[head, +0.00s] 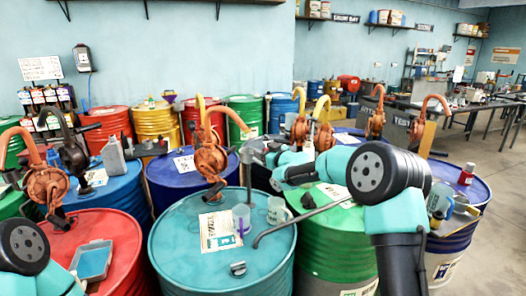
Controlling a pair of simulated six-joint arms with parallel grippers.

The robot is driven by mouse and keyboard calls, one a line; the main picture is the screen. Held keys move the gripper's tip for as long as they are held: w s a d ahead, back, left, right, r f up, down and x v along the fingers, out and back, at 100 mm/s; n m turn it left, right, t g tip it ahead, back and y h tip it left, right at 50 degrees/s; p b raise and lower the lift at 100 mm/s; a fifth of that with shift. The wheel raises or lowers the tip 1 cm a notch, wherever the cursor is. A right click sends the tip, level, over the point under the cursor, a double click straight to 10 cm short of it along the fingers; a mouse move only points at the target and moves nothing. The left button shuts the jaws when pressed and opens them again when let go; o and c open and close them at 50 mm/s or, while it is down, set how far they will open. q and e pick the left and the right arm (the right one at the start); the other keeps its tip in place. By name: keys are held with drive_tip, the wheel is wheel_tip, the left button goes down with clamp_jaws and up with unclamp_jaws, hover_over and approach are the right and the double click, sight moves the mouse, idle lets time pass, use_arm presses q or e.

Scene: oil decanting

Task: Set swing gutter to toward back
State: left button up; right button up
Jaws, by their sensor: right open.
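A slim grey upright post (248,182) stands near the far right rim of the teal drum (175,250), with a small grey head at its top. A dark bent bar (300,221) crosses the drum's right rim and reaches over the green drum. I cannot tell which of these belongs to the swing gutter. My right gripper (266,151) is open beside the post's head, reaching in from the right. Whether it touches the head is not clear. My left gripper is out of view; only part of that arm shows at the lower left.
Orange hand pumps (211,160) rise from several drums. A grey jug (113,157) stands on a blue drum. A blue tray (92,262) is on the red drum.

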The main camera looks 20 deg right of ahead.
drive_tip(key=shift+w+a, duration=0.25)
drive_tip(key=shift+w, duration=0.25)
clamp_jaws()
